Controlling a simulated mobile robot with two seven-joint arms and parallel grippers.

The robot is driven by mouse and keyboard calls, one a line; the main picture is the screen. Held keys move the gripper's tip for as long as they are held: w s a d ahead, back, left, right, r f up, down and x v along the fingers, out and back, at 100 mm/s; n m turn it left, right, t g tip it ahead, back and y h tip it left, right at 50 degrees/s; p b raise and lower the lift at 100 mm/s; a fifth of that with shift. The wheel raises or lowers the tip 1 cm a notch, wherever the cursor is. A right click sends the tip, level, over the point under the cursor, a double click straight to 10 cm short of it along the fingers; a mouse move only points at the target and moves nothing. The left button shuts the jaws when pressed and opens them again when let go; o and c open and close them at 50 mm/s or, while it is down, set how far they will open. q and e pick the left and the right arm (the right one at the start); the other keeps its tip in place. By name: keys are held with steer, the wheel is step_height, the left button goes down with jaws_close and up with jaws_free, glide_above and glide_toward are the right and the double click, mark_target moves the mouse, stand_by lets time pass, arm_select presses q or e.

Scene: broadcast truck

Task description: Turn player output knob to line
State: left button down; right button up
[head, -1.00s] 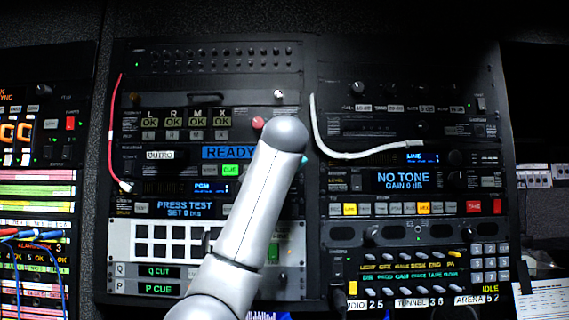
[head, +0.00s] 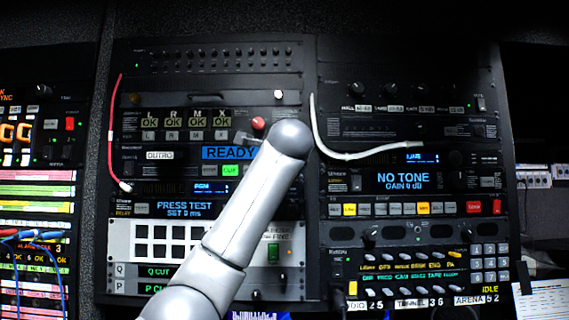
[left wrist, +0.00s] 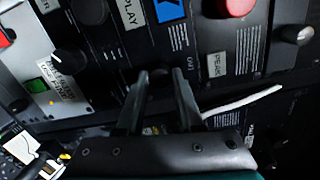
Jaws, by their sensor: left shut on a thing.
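My left arm reaches up across the left rack in the head view. Its wrist covers the hand and whatever is under it, right of the player's blue READY display (head: 228,152). In the left wrist view my left gripper (left wrist: 160,74) has its two dark fingers against the black player panel, beside a small OUT label (left wrist: 190,63). It is shut on a dark knob, which looks like the player output knob. The fingers hide most of it, and its pointer cannot be read. My right gripper is not in view.
A red button (left wrist: 238,6) and a silver knob (left wrist: 297,34) are near the fingers. A white cable (head: 350,156) hangs close to my wrist, and a red cable (head: 111,135) is at the left. A black knob (left wrist: 68,60) is on the white panel.

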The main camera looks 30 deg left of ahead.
arm_select(q)
steer(key=m, duration=0.4)
steer(key=shift+m, duration=0.3)
steer(key=shift+f, duration=0.1)
stand_by(0.4)
steer(key=c, duration=0.5)
jaws_free()
steer(key=shift+c, duration=0.2)
steer(key=b+v, duration=0.6)
steer(key=v, duration=0.9)
